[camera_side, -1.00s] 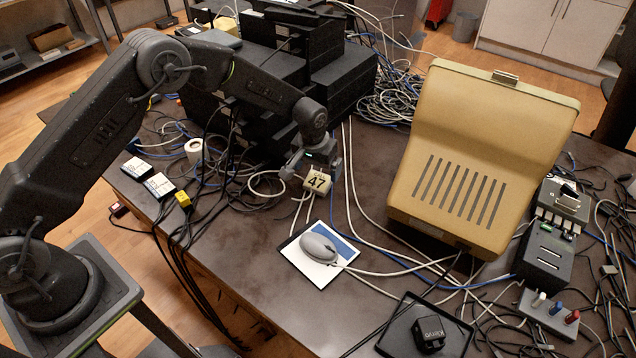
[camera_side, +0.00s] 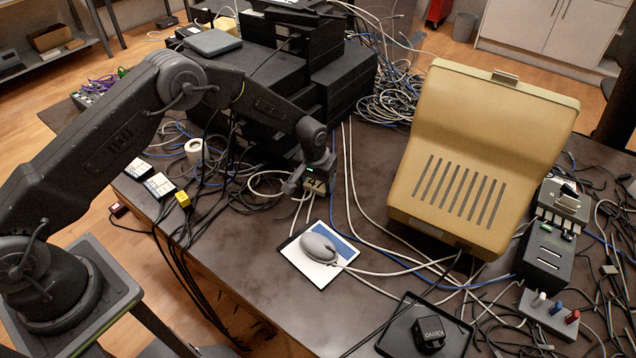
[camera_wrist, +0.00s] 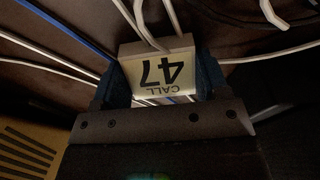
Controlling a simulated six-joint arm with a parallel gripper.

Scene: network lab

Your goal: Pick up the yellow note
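The yellow note (camera_wrist: 160,72) is a pale yellow face marked "CALL 47" on a small block. It appears upside down in the wrist view. In the side view the note (camera_side: 315,185) is on the table near the black boxes, partly covered by my gripper. My gripper (camera_wrist: 162,82) has one dark finger on each side of the block. In the side view my gripper (camera_side: 311,182) is down at the block. I see no clear gap between fingers and block, but I cannot tell whether they press on it.
White cables run past the block. A grey mouse (camera_side: 319,248) on a white and blue pad lies in front. Stacked black boxes (camera_side: 300,75) stand behind, and a large beige case (camera_side: 480,150) stands to the right. Dark cables hang over the table's left edge.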

